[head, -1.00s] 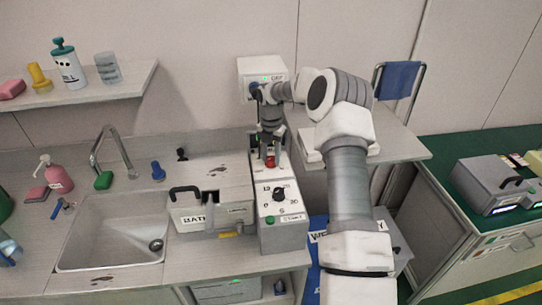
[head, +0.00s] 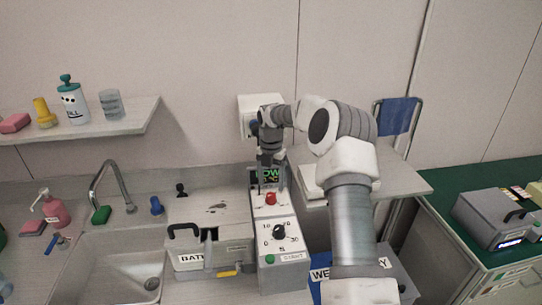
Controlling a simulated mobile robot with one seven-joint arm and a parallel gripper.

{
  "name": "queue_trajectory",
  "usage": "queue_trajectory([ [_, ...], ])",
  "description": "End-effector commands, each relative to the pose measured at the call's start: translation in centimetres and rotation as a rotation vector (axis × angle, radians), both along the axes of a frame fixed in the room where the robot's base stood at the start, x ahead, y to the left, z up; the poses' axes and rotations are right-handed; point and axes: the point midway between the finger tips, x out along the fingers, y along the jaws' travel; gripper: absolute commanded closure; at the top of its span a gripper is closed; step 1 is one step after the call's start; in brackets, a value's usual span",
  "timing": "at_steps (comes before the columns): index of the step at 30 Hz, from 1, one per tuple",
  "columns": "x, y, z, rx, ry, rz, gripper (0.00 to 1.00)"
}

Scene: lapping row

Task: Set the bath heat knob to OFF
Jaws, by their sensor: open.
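A red knob (head: 270,198) sits on the top of the grey control box beside the tank marked BATH (head: 190,258). A green lit display (head: 268,175) behind it appears to read LOW. The knob's pointer is too small to read. My gripper (head: 268,187) points down just above and behind the red knob, its fingers open and nothing seen between them. I cannot tell whether a fingertip touches the knob.
On the same box are a black dial (head: 279,231) with numbers and a green START button (head: 270,259). The sink (head: 115,270) is left of the bath.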

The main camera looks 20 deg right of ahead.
Motion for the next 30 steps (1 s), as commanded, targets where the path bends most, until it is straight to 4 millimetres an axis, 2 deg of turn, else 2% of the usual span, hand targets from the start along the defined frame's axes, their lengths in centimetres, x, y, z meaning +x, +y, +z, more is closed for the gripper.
queue_trajectory([
  [1,0.1,0.0,1.4,-0.001,-0.006,-0.001,0.3],
  [9,0.1,0.0,8.0,-0.001,-0.005,0.0,0.3],
  [15,0.1,0.0,11.3,0.0,-0.003,0.0,0.3],
  [21,0.0,0.1,12.7,0.001,-0.002,0.001,0.3],
  [30,0.0,0.0,12.7,0.0,-0.001,0.001,0.3],
])
